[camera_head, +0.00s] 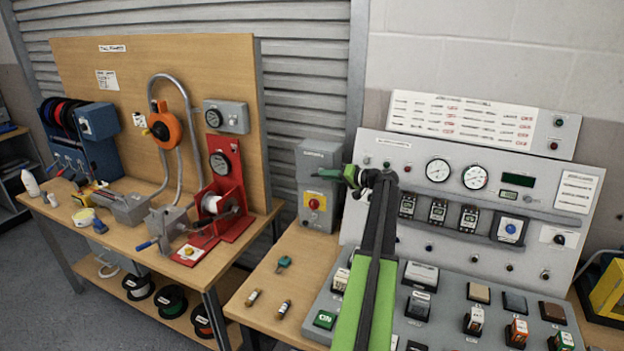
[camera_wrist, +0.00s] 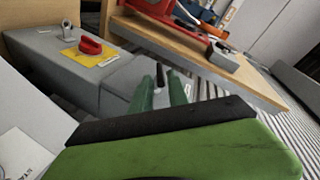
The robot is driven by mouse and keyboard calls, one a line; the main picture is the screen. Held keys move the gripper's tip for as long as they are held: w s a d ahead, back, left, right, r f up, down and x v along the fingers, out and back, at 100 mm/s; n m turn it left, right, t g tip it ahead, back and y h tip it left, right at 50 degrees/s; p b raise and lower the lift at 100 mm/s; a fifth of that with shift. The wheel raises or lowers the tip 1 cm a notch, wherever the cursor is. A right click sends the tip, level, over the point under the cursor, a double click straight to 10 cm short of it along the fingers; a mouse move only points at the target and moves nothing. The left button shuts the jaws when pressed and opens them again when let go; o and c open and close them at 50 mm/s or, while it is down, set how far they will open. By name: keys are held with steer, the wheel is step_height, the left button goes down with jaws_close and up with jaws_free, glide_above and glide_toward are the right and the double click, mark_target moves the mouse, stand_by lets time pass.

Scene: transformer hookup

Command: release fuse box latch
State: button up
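The grey fuse box (camera_head: 320,160) stands upright against the shutter at the back of the bench. A red knob (camera_head: 314,203) on a yellow plate is on its front. In the wrist view the fuse box (camera_wrist: 50,68) lies sideways on the left, with the red knob (camera_wrist: 90,46) and a grey metal loop (camera_wrist: 67,31). My gripper (camera_head: 326,174) has green fingers beside the box's upper right front. In the wrist view my gripper (camera_wrist: 161,86) has its fingers apart. A small dark lever, which looks like the latch (camera_wrist: 160,76), shows between their tips; contact cannot be told.
The control panel (camera_head: 440,180) with gauges and switches stands to the right under my arm. Two small fuses (camera_head: 253,297) and a green key-like piece (camera_head: 283,263) lie on the bench. A tool bench (camera_head: 150,245) with a red stand is on the left.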

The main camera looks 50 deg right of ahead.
mark_target(312, 175)
steer(key=b+x, duration=0.1)
steer(key=x, duration=0.6)
steer(key=shift+w+f, duration=0.1)
steer(key=shift+w, duration=0.3)
steer(key=shift+c, duration=0.4)
jaws_close()
